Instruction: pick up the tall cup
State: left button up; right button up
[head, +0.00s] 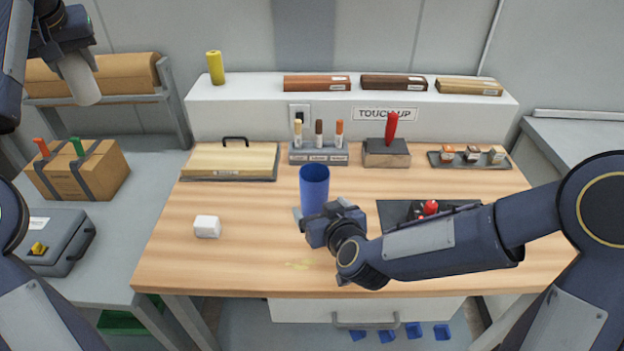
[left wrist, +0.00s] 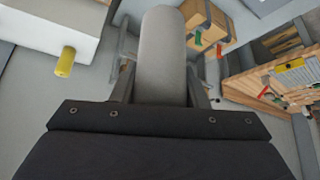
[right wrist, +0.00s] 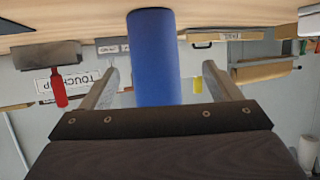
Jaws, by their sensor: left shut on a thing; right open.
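A tall blue cup (head: 314,186) stands upright on the wooden bench top, left of a dark tray. It also shows in the right wrist view (right wrist: 153,60), between the two fingers. My right gripper (head: 318,220) is open at the cup's near side and hides its lower part. In the right wrist view a gap shows between the cup and each finger. My left gripper (head: 68,58) is raised at the far upper left, shut on a light grey cylinder (head: 80,80). The left wrist view also shows this grey cylinder (left wrist: 162,60) between the fingers.
A white block (head: 207,226) lies left of the cup. Behind the cup stands a grey holder (head: 318,155) with several markers. A dark tray (head: 394,214) with a red-topped item is at the right, partly behind my right arm. The front-left bench is mostly clear.

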aim_at(319, 203)
jog(key=shift+x, duration=1.05)
jog(key=shift+d+p+x, duration=0.2)
jog(key=shift+p+x, duration=0.05)
jog(key=shift+x, duration=1.1)
jog(key=shift+d+p+x, duration=0.2)
jog(key=shift+x, duration=1.15)
jog(key=shift+f, duration=0.15)
jog(key=shift+c, duration=0.3)
jog(key=c, duration=0.9)
